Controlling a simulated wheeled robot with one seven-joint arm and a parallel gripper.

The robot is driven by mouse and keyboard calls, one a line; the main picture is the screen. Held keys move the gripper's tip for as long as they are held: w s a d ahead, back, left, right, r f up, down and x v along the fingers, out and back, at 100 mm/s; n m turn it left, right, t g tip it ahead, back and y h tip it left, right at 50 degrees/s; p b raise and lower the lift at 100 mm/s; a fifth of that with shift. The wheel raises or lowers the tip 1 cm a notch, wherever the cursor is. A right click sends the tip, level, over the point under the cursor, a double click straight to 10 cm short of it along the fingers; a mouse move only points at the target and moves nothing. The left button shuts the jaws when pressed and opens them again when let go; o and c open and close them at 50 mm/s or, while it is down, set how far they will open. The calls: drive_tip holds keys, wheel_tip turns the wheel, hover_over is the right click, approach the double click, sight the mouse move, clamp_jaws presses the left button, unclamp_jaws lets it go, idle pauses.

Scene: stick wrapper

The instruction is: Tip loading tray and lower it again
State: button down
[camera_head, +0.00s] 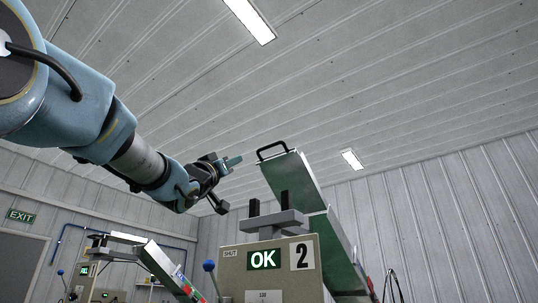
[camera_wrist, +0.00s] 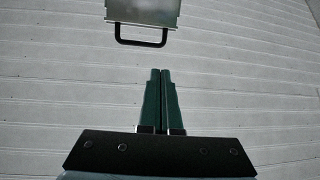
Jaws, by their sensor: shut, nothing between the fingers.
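The loading tray (camera_head: 291,175) is a long metal channel with green sides, tipped up steeply behind the machine marked 2 (camera_head: 280,277). Its black handle (camera_head: 271,149) is at the raised end. In the wrist view the handle (camera_wrist: 140,42) and the tray's end (camera_wrist: 144,12) show at the top, ahead of the fingertips. My gripper (camera_head: 236,160) is to the left of the handle in the head view, apart from it. Its green fingers (camera_wrist: 160,72) are together with nothing between them. The tray's lower end is partly hidden behind the machine.
The machine's front has a lit OK sign (camera_head: 264,259) and a blue-knobbed lever (camera_head: 209,266) at its left. A second machine with a sloping tray (camera_head: 160,261) stands at the lower left. The space around my gripper is open air below the ceiling.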

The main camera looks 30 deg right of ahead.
sight(270, 146)
drive_tip(key=d+r+m+g+p, duration=0.1)
drive_tip(key=d+r+p, duration=0.1)
drive_tip(key=d, duration=0.1)
drive_tip(key=w+d+r+m+g+h+p, duration=0.1)
drive_tip(key=d+r+p, duration=0.2)
drive_tip(key=d+r+g+h+p, duration=0.1)
drive_tip(key=d+r+p, duration=0.1)
drive_tip(key=d+p, duration=0.1)
drive_tip(key=shift+w+d+r+m, duration=0.2)
drive_tip(key=shift+w+m, duration=0.1)
drive_tip(key=shift+m, duration=0.1)
drive_tip(key=shift+w+d+r+p, duration=0.3)
drive_tip(key=shift+d+p, duration=0.15)
drive_tip(key=shift+p, duration=0.2)
